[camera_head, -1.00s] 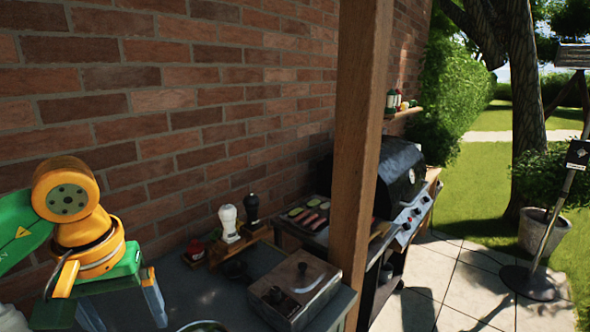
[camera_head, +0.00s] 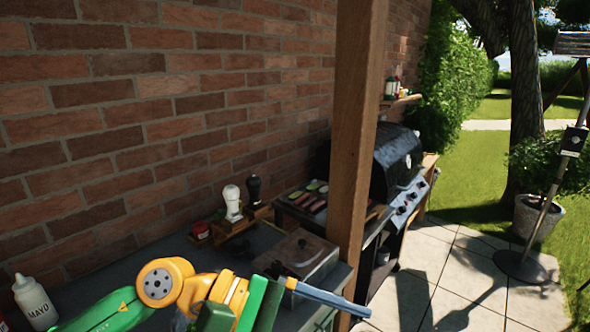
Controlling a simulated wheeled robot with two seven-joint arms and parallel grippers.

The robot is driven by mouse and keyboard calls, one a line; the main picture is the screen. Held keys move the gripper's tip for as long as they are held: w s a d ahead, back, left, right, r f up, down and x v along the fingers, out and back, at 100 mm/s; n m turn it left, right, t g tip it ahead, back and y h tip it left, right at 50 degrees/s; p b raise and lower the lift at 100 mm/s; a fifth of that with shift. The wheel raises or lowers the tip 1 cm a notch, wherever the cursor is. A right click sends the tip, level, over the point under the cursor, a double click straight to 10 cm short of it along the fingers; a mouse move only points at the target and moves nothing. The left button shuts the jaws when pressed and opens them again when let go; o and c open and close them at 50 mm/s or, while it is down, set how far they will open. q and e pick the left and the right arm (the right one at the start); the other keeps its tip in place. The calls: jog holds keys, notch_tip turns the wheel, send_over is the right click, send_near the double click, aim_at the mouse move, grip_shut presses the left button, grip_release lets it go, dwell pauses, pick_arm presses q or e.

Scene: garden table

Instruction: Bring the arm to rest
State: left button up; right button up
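My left arm, green and orange, comes in from the lower left and reaches across the front of the counter. My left gripper (camera_head: 328,298) is at the bottom middle, pointing right. One blue-grey finger shows in front of the metal box; I cannot make out the other, so its opening is unclear. I see nothing held in the visible part. My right gripper is not in view.
The grey counter (camera_head: 150,258) holds a mayo bottle (camera_head: 35,303), a red-lidded jar (camera_head: 201,230), white (camera_head: 232,203) and black (camera_head: 254,190) shakers, and a metal box (camera_head: 297,257). A wooden post (camera_head: 354,150) rises behind the gripper. A grill (camera_head: 395,165) stands beyond it.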

pick_arm(q)
jog(key=w+r+n+t+h, duration=0.5)
jog(key=r+n+t+h, duration=0.45)
jog(key=n, duration=0.95)
jog(key=w+a+f+n+t+y, duration=0.4)
jog(key=w+a+n+t+y, duration=0.3)
jog(key=n+t+y, duration=0.7)
jog(key=w+a+f+n+g+y, duration=0.1)
jog(key=a+f+n+g+y, duration=0.2)
jog(key=f+n, duration=0.5)
jog(key=w+a+f+n+g+y, duration=0.1)
jog(key=a+f+n+y, duration=0.3)
jog(key=a+f+n, duration=0.4)
jog(key=s+a+f+n+g+y, duration=0.2)
jog(key=s+f+n+g, duration=0.45)
jog(key=f, duration=0.35)
jog(key=s+a+f+n+g, duration=0.2)
jog(key=s+f+n+g, duration=0.65)
jog(key=s, duration=0.75)
notch_tip(320, 180, down, 23)
jog(key=s+m+b, duration=0.2)
jog(key=b, duration=0.3)
jog(key=s+a+f+g+b, duration=0.1)
jog(key=s+f+b, duration=0.4)
jog(key=s+f, duration=0.7)
notch_tip(320, 180, down, 4)
jog(key=shift+s+a+f+m+y, duration=0.1)
jog(key=shift+s+a+m+y, duration=0.15)
jog(key=shift+a+m+y, duration=0.15)
